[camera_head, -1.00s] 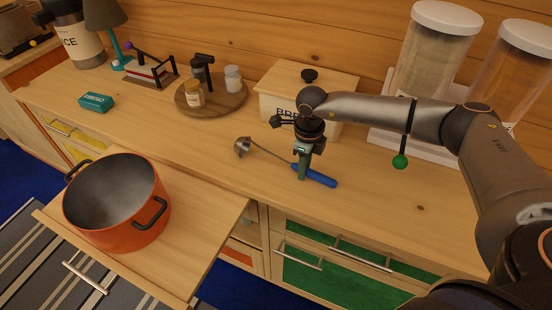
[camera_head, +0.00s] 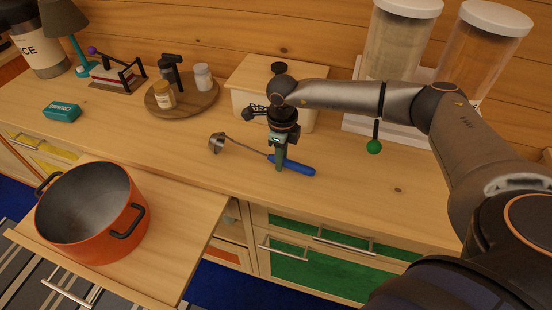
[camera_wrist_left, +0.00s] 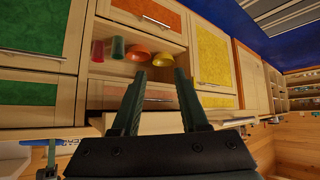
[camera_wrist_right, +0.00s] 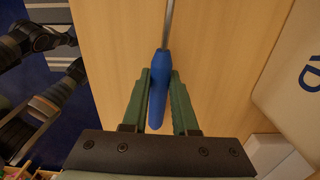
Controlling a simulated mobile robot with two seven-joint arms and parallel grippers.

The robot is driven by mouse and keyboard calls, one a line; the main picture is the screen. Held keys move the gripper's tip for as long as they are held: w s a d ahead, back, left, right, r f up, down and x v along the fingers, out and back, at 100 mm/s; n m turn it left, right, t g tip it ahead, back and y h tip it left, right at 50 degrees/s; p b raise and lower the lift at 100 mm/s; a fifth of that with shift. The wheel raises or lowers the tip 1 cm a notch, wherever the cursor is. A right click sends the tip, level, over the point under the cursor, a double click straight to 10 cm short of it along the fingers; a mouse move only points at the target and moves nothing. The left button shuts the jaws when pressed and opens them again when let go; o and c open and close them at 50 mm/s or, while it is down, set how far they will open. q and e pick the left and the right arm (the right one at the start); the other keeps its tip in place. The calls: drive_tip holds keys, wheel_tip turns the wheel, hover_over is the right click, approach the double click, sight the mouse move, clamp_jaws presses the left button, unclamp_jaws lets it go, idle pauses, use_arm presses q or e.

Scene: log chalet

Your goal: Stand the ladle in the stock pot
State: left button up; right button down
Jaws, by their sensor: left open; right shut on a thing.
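The ladle (camera_head: 299,167) lies on the wooden counter, its blue handle to the right and its steel bowl (camera_head: 215,144) to the left. My right gripper (camera_head: 281,164) points down and is shut on the handle near the shaft. In the right wrist view the blue handle (camera_wrist_right: 157,95) sits between the fingers. The orange stock pot (camera_head: 92,222) stands upright, open and empty-looking, on a pulled-out board left of and in front of the ladle. In the left wrist view my left gripper (camera_wrist_left: 159,76) is open and empty, before the cabinet fronts. It is outside the head view.
A bread bin (camera_head: 245,102) stands close behind my right gripper. A round tray (camera_head: 207,103) with jars and a mill is behind the ladle bowl. Tall canisters (camera_head: 405,45) stand at back right. A teal box (camera_head: 62,111) lies left. The counter between ladle and pot is clear.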

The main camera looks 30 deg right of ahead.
wheel_tip(320, 180, up, 2)
drive_tip(key=shift+w+r+b, duration=0.1)
drive_tip(key=shift+r+b, duration=0.15)
drive_tip(key=shift+b, duration=0.15)
drive_tip(key=s+a+r+b, duration=0.2)
drive_tip(key=s+a+r, duration=0.2)
drive_tip(key=a+r, duration=0.75)
drive_tip(key=s+d+f+n, duration=0.1)
drive_tip(key=s+f+n, duration=0.1)
drive_tip(key=n, duration=1.2)
drive_tip(key=s+d+f+n+p, duration=0.1)
drive_tip(key=s+n, duration=0.4)
drive_tip(key=n, duration=0.9)
drive_tip(key=shift+f, duration=0.4)
